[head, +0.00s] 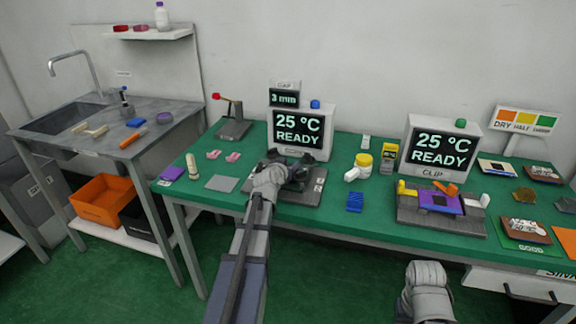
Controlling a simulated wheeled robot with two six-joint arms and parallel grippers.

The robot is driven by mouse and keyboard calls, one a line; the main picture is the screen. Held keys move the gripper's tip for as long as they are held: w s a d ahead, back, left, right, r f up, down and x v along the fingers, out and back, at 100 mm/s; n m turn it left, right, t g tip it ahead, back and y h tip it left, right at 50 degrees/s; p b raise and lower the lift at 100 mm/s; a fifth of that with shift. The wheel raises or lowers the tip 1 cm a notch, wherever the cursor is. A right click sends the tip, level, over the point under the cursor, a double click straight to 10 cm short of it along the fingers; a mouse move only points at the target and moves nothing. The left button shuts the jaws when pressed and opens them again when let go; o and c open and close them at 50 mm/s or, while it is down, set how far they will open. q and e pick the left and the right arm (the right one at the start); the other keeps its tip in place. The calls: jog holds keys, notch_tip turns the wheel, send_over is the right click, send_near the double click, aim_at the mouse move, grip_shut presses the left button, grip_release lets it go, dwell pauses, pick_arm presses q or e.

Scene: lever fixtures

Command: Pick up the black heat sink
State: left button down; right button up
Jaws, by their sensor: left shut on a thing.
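My left gripper (290,172) is at the dark fixture plate (312,192) in front of the left screen. It is shut on a small dark thing that looks like the black heat sink (298,180). The dark fingers and the dark plate blend together, so its outline is partly hidden. I cannot tell whether it still touches the plate. No other black heat sink shows on the table. My right arm enters at the bottom right, and its gripper fingers do not show.
A blue ribbed block (355,202) lies right of the fixture. A white-and-yellow container (359,168) stands behind it. The clip fixture (440,215) holds a purple part further right. A grey pad (222,183) lies left. The green table (330,222) has a clear front strip.

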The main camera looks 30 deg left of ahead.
pick_arm(q)
notch_tip(320, 180, up, 9)
jog(key=p, duration=0.8)
jog(key=shift+r+p, duration=0.15)
jog(key=shift+p, duration=0.15)
pick_arm(e)
notch_tip(320, 180, up, 9)
